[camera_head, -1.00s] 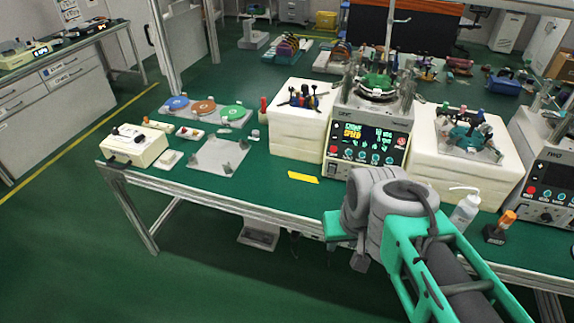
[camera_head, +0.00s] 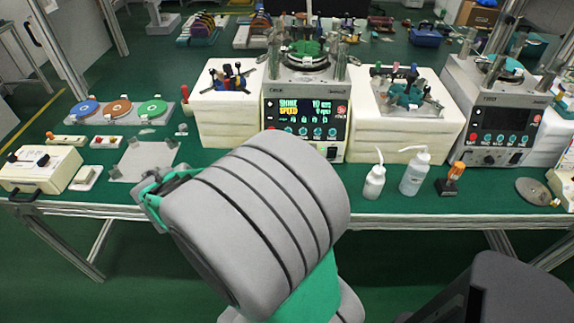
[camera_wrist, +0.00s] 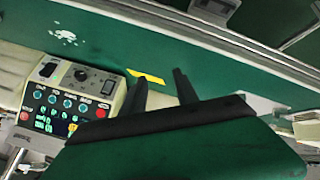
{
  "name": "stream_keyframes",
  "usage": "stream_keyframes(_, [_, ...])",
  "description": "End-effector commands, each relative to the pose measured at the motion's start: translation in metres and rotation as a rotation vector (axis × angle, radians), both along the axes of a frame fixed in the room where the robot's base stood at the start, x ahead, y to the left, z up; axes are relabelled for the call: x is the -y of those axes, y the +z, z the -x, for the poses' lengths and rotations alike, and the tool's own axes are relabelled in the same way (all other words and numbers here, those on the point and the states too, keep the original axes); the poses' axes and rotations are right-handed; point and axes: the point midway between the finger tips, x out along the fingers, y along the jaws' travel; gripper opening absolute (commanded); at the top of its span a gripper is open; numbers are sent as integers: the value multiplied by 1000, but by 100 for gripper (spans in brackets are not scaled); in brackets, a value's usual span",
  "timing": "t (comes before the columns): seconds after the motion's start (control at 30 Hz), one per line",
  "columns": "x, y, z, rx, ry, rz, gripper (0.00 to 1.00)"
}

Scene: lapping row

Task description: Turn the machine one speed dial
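Machine one (camera_head: 305,118), the light-coloured machine with a lit screen, stands on the green bench at centre in the head view; my arm covers the lower part of its front. In the wrist view its panel (camera_wrist: 60,105) is at the left, turned round, with teal buttons, red buttons, a black knob (camera_wrist: 48,70) and a smaller round control (camera_wrist: 82,75). I cannot tell which is the speed dial. My gripper (camera_wrist: 161,88) has two dark fingers apart with nothing between them, to the right of the panel. Its fingers are hidden in the head view.
A yellow strip (camera_wrist: 146,77) lies on the bench near the fingers. White blocks (camera_head: 228,122) flank the machine. Two bottles (camera_head: 374,182) (camera_head: 415,172) and an orange-topped tool (camera_head: 455,172) stand to its right. A second machine (camera_head: 500,115) is further right.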

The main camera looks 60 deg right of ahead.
Motion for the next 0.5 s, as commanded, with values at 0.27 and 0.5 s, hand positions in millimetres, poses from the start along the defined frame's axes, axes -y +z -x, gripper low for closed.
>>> stream_keyframes(0.27, [167, -46, 106, -181, -114, 683, 36])
stream_keyframes(0.5, [197, -42, 113, -209, -93, 751, 36])
